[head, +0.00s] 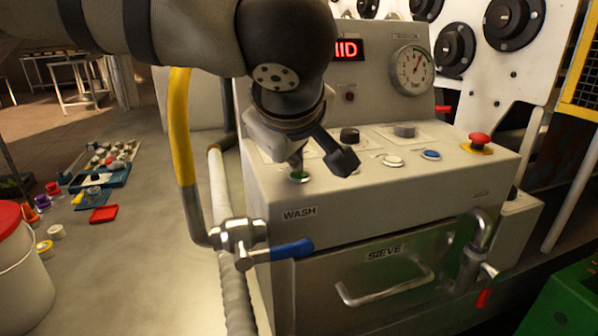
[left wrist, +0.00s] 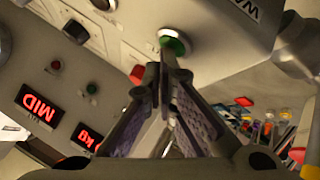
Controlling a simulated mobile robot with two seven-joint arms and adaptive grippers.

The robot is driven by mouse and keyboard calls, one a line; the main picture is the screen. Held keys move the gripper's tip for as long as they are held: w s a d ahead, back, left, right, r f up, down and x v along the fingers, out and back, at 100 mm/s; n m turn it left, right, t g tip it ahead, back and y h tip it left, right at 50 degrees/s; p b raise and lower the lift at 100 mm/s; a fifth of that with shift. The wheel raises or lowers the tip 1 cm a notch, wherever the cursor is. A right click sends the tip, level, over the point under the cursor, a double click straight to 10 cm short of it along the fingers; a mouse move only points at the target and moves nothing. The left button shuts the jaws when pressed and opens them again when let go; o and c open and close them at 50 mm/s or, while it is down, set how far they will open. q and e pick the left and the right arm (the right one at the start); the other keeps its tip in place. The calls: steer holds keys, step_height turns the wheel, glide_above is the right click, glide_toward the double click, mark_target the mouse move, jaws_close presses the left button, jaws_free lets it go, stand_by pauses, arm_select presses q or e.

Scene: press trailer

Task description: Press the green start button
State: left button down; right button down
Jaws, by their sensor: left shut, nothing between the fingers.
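The green button (head: 299,176) sits at the left end of the sloped top of the press's control panel. It also shows in the left wrist view, a green disc with a pale rim (left wrist: 174,42). My left gripper (head: 297,162) is shut and empty, pointing down at the button from above. In the left wrist view its fingertips (left wrist: 167,55) overlap the button's edge. I cannot tell whether they touch it or stay just above. The gripper hides part of the button in the head view. My right gripper is in neither view.
A black knob (head: 349,135), white button (head: 393,160), blue button (head: 431,154) and red mushroom button (head: 480,140) share the panel. A red MID display (head: 347,50) and round gauge (head: 411,70) stand behind. A yellow pipe (head: 181,130) and blue-handled valve (head: 290,249) are at the left.

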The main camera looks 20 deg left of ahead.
mark_target(293, 175)
arm_select(q)
steer(key=shift+f, duration=0.15)
stand_by(0.3)
steer(key=shift+r, duration=0.8)
steer(key=shift+r, duration=2.55)
steer(key=shift+f, duration=0.1)
